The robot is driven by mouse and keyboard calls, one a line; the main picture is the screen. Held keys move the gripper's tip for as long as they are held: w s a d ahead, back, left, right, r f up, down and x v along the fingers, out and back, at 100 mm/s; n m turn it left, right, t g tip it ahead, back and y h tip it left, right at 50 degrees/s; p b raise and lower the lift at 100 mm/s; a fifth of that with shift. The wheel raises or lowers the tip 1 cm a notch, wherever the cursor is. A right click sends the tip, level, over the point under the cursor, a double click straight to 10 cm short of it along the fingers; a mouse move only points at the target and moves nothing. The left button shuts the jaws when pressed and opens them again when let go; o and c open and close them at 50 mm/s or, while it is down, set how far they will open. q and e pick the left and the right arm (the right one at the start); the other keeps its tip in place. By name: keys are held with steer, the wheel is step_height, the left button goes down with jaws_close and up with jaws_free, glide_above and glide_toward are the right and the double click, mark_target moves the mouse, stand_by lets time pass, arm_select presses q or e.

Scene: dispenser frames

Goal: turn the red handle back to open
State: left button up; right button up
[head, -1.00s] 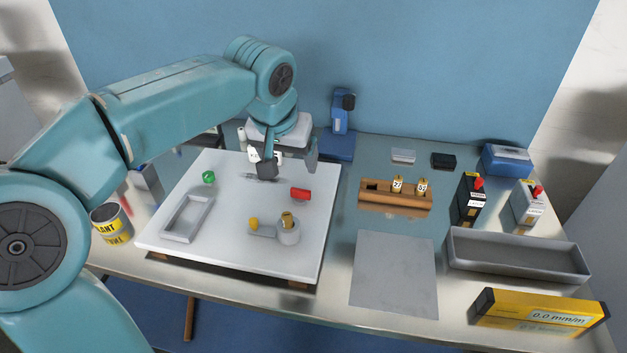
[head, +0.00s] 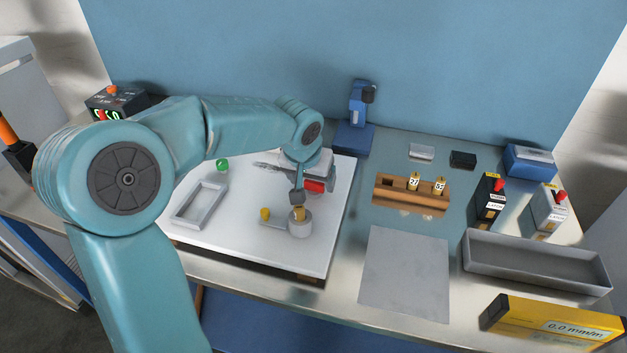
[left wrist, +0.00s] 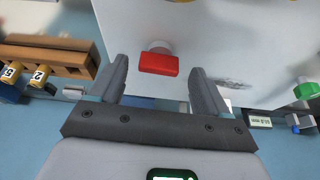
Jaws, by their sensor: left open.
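The red handle (head: 314,186) is on the white board (head: 240,212), toward its right side. It is a short red bar, partly covered in the head view by my left gripper (head: 315,188). In the left wrist view the red handle (left wrist: 159,64) sits on a pale round stub and lies between the fingertips of my left gripper (left wrist: 158,68). The jaws are open, with a visible gap on both sides of the handle. I cannot tell how far the fingertips are from the board. My right gripper is not in view.
A grey post with a brass top (head: 300,224) stands just in front of the handle. A yellow knob (head: 265,213), a green knob (head: 222,165) and a grey frame (head: 201,203) are also on the board. A wooden rack (head: 411,194) stands to the right.

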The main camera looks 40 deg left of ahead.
arm_select(q)
steer(key=shift+w+a+f, duration=0.1)
steer(key=shift+w+f, duration=0.05)
steer(key=shift+f, duration=0.3)
steer(key=shift+w+f, duration=0.25)
steer(key=shift+f, duration=0.05)
steer(key=shift+s+r, duration=0.1)
steer(key=c, duration=1.1)
steer(key=shift+o, duration=0.3)
